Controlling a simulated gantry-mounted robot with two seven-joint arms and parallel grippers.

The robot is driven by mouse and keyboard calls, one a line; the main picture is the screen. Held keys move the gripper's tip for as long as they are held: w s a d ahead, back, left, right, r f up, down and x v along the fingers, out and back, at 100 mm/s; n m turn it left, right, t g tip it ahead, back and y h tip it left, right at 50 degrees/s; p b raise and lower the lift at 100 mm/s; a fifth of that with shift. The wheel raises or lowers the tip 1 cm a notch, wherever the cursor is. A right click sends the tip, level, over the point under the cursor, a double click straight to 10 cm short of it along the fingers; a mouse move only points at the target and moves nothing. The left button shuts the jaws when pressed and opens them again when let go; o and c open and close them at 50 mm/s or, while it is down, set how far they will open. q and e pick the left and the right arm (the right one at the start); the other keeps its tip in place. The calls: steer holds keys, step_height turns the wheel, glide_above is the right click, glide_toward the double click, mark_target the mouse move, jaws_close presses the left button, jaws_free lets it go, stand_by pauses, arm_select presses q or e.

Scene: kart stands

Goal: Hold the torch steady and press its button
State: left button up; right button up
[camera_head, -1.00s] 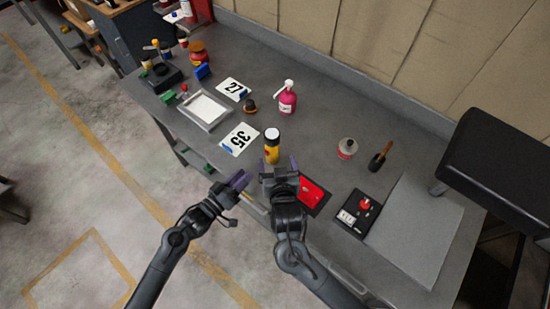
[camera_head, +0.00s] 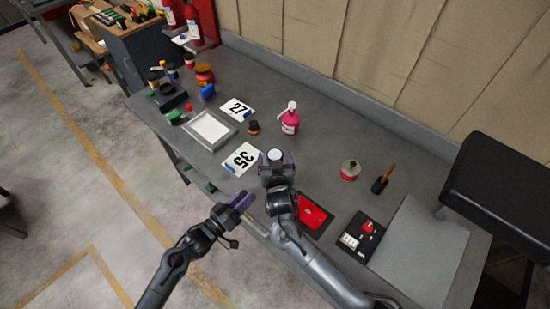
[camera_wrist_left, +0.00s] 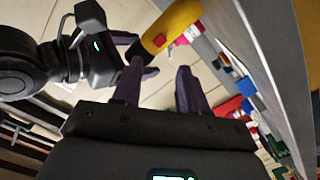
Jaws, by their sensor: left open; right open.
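The torch is yellow with a pale round head; in the head view its head (camera_head: 275,154) shows between the fingers of my right gripper (camera_head: 275,158), which hides most of the body. My right gripper is open, its fingers on either side of the torch.
The grey table (camera_head: 320,150) holds a 35 card (camera_head: 241,158) beside the torch, a pink bottle (camera_head: 290,122) behind it and a red case (camera_head: 313,215) to the right. A round tin (camera_head: 350,170) and a switch box (camera_head: 362,236) stand farther right.

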steer(key=shift+w+f, duration=0.1)
steer(key=shift+w, duration=0.15)
steer(key=c, duration=1.2)
arm_select(q)
jaws_close()
stand_by(1.1)
